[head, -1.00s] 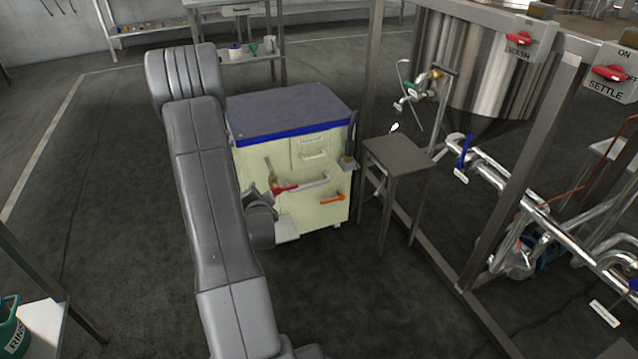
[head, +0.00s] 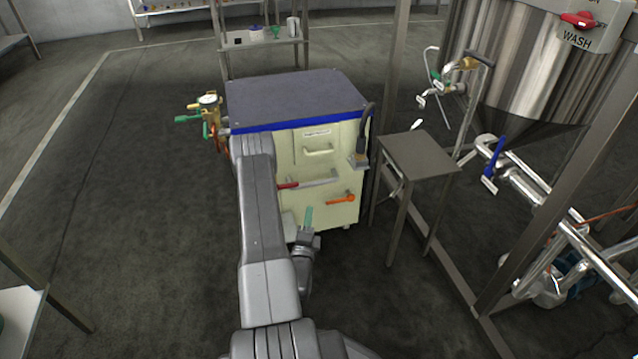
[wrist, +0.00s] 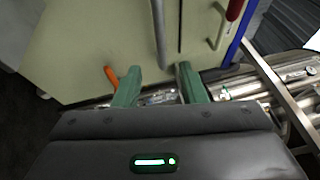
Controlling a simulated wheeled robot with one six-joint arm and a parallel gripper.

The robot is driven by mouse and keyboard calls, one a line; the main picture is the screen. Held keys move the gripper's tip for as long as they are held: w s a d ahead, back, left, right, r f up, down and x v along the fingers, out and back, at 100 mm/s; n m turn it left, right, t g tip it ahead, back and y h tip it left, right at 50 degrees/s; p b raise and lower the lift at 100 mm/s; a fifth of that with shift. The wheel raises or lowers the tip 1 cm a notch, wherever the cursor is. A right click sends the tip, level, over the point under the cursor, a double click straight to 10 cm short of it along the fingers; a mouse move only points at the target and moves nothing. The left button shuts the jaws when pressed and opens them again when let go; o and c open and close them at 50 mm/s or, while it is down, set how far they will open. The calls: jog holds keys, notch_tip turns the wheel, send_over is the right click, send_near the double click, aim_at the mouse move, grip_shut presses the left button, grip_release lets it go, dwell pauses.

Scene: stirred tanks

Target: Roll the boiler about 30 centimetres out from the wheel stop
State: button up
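The boiler looks to be the cream cabinet (head: 345,150) with a dark top and blue edge band, standing upright on the floor. Its front carries a drawer-like handle (head: 318,152), a grey bar (head: 318,181) with a red grip (head: 288,186), and an orange lever (head: 341,198). My gripper (head: 308,217) is low in front of this face, left of the orange lever. In the wrist view its two green fingers (wrist: 159,80) are apart with nothing held. A grey bar (wrist: 158,35) ends between the fingertips in the picture; its depth is unclear. I cannot make out the wheel stop.
A small metal table (head: 420,155) stands close to the boiler's right side, inside a steel frame with tank (head: 520,70) and pipes. Brass and green fittings (head: 207,110) stick out on the boiler's left. The floor at left (head: 130,180) is clear.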

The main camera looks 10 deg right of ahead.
aim_at(314, 184)
jog(key=b+x, duration=0.3)
jog(key=x, duration=1)
jog(key=shift+w+d+r, duration=0.1)
jog(key=shift+w+r, duration=0.1)
jog(key=shift+w, duration=0.1)
grip_shut()
